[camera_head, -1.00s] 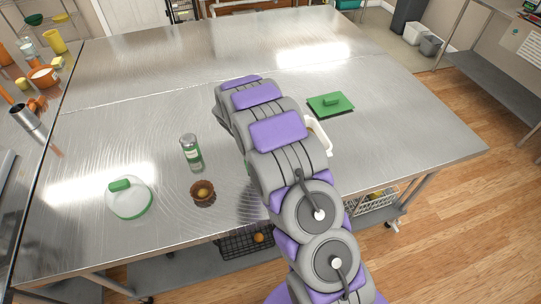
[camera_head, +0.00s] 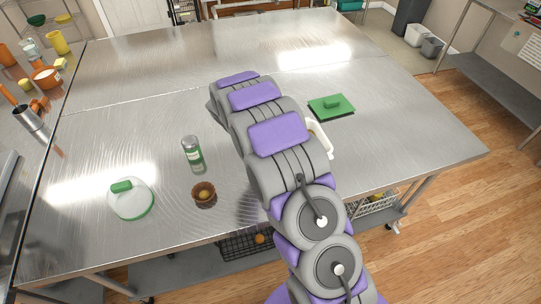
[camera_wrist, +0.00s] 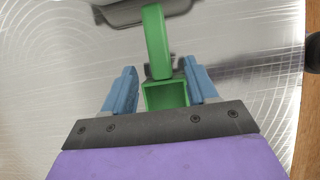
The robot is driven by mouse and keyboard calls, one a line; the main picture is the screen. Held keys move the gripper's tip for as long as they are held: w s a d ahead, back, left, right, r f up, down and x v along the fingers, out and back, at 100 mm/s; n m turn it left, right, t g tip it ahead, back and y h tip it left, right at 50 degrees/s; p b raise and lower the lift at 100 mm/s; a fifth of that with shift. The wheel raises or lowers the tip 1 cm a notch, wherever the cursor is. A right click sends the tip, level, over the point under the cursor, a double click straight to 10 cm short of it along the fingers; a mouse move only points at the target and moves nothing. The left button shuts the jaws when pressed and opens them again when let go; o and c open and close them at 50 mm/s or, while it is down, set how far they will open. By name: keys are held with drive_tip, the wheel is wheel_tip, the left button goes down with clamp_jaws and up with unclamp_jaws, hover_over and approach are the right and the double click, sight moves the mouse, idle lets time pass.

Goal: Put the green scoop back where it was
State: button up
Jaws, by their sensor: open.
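In the wrist view, a green scoop handle (camera_wrist: 158,45) lies between the two blue fingers of my gripper (camera_wrist: 162,70). Its near end is a hollow, square green piece close to my palm. Its far end meets a grey shape at the top edge; I cannot tell whether that belongs to the scoop. My fingers stand apart with gaps beside the green piece. In the head view, my arm hides my gripper and the scoop.
The metal table (camera_head: 400,130) has much clear room. Left are a bottle (camera_head: 193,155), a small brown bowl (camera_head: 204,195) and a white lid (camera_head: 131,203).

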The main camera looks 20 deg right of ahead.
drive_tip(key=p+v, duration=0.1)
drive_tip(key=v, duration=0.7)
drive_tip(key=s+d+r+m+y, duration=0.1)
drive_tip(key=s+d+r+m, duration=0.1)
drive_tip(key=s+r+m, duration=0.55)
drive_tip(key=s+a+r+m+y, duration=0.1)
drive_tip(key=s+r+m, duration=0.1)
drive_tip(key=s, duration=0.9)
drive_tip(key=s+r+m+g+y, duration=0.1)
drive_tip(key=s+r+m, duration=0.2)
drive_tip(key=s, duration=0.9)
drive_tip(key=s+a+r+m+y, duration=0.1)
drive_tip(key=s+m, duration=0.4)
drive_tip(key=s, duration=0.6)
wheel_tip(320, 180, up, 2)
drive_tip(key=shift+s+a+r+g+y, duration=0.2)
drive_tip(key=shift+s+a+g+y, duration=0.15)
drive_tip(key=shift+y, duration=0.25)
drive_tip(key=shift+m, duration=0.25)
drive_tip(key=shift+f+b, duration=0.65)
drive_tip(key=shift+f, duration=0.15)
